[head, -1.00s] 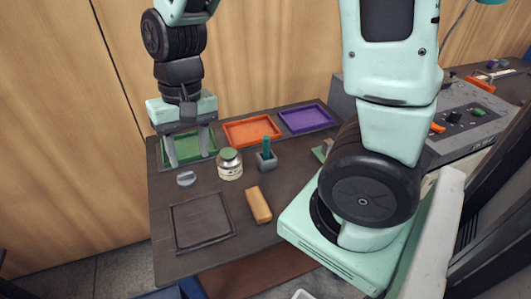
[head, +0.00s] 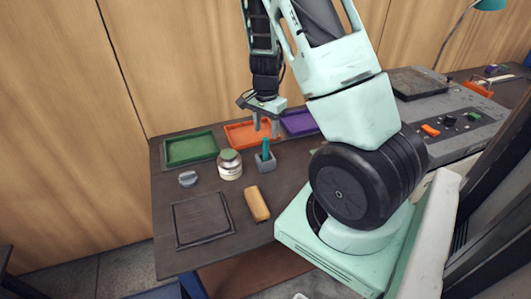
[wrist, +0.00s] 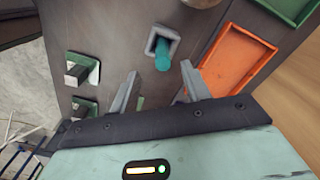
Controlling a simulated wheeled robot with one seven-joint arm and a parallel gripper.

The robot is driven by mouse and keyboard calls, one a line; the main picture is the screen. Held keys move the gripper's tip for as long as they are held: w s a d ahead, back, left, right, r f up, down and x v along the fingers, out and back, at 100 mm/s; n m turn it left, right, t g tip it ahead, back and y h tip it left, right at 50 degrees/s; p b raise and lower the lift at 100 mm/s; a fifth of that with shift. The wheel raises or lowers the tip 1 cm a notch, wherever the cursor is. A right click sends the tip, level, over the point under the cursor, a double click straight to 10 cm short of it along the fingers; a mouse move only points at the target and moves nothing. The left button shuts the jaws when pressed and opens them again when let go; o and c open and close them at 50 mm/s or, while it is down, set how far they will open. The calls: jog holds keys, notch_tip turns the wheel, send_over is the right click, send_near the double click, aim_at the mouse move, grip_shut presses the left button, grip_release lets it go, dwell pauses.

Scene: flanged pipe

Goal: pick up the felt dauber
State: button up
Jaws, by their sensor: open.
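The teal upright stick, which I take for the felt dauber (head: 266,147), stands in a small grey square holder (head: 265,163) on the dark table. In the wrist view the dauber (wrist: 162,58) rises from the holder (wrist: 151,43), just beyond my fingertips. My gripper (head: 266,130) is open and empty, pointing down just above the dauber's top. In the wrist view its two fingers (wrist: 160,84) are spread, with the dauber roughly in line with the gap between them. The dauber's lower end is hidden in the holder.
A lidded jar (head: 230,165) stands left of the holder. Green (head: 190,149), orange (head: 238,143) and purple (head: 299,123) trays lie along the back. A tan block (head: 257,204), a grey knob-like piece (head: 188,179) and a dark square mat (head: 202,220) lie nearer the front.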

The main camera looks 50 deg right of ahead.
aim_at(266, 148)
jog(key=f, duration=0.4)
jog(key=f+p, duration=0.1)
jog(key=f, duration=0.4)
jog(key=shift+w+d+f, duration=0.1)
jog(key=shift+w+d, duration=0.05)
jog(key=shift+w, duration=0.05)
grip_shut()
